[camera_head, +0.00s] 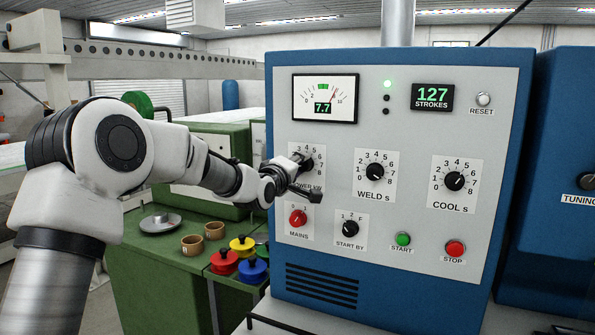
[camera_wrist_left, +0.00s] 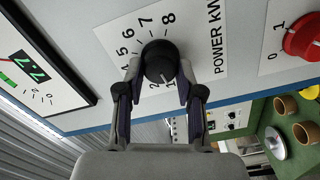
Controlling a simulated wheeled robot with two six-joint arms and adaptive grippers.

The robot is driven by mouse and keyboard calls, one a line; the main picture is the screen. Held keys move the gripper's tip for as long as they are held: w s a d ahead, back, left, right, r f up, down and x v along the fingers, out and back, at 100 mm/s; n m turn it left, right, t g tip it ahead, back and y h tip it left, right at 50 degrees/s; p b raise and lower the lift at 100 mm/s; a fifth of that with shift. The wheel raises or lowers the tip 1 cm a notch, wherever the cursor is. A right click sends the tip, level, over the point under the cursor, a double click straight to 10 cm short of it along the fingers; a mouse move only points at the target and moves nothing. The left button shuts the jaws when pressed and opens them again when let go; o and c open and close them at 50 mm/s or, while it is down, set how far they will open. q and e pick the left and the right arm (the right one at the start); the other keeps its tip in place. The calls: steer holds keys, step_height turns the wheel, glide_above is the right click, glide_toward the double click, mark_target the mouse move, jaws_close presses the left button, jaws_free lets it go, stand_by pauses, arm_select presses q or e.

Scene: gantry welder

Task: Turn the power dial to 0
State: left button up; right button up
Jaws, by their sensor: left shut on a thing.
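The black power dial (camera_head: 306,163) is at the upper left of the control panel's dials, partly hidden by my left gripper (camera_head: 296,177). In the left wrist view the dial (camera_wrist_left: 160,60) sits between the two fingers of my left gripper (camera_wrist_left: 158,80), which is shut on its sides. A pale mark on the dial's lower edge shows near the figures 1 and 2. Most of the scale is readable up to 8; the 0 is not clearly visible. The meter (camera_head: 325,98) above reads 7.7. My right gripper is in neither view.
The weld dial (camera_head: 375,171), cool dial (camera_head: 454,181), red mains knob (camera_head: 298,218) and start-by knob (camera_head: 350,228) are nearby on the panel. Start (camera_head: 403,239) and stop (camera_head: 455,249) buttons sit lower right. A green bench (camera_head: 155,275) with coloured pots stands left of the cabinet.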

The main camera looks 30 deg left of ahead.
arm_select(q)
steer(key=shift+r+n+b, duration=0.2)
steer(key=shift+n+b, duration=0.25)
steer(key=shift+n, duration=1.75)
steer(key=shift+w, duration=0.1)
steer(key=o, duration=0.9)
steer(key=shift+c, duration=0.2)
steer(key=o, duration=0.3)
steer(key=shift+w+f, duration=0.1)
steer(key=shift+w, duration=0.05)
steer(key=shift+w+d+f, duration=0.15)
steer(key=shift+d, duration=0.05)
steer(key=s, duration=1.2)
steer(key=shift+d, duration=0.35)
